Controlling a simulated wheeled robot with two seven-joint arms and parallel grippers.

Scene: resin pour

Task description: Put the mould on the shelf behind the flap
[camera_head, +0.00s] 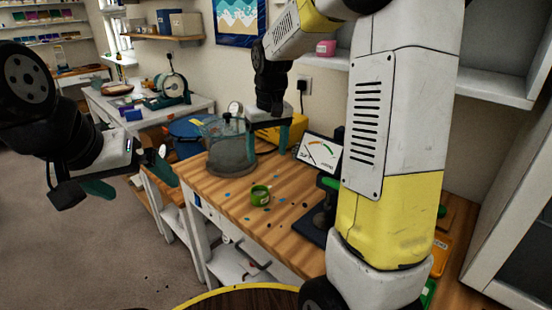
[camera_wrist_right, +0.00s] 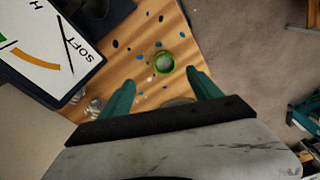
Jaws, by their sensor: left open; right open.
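I cannot pick out the mould with certainty. A small green round piece (camera_head: 260,195) stands on the wooden bench; it also shows in the right wrist view (camera_wrist_right: 165,62) as a green ring with a pale middle. My right gripper (camera_head: 268,142) is open and empty above the bench, beside the clear chamber; its teal fingers (camera_wrist_right: 162,80) are spread, with the green piece beyond their tips. My left gripper (camera_head: 130,178) is open and empty to the left of the bench, over the floor. A white wall shelf (camera_head: 497,84) is at upper right, partly behind my right arm. No flap is clearly identifiable.
A clear chamber (camera_head: 230,150) stands on the bench (camera_head: 232,205) at the back left. A white cabinet (camera_head: 510,225) is at the right edge. Coloured spots dot the bench. Floor (camera_head: 100,250) is clear at left.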

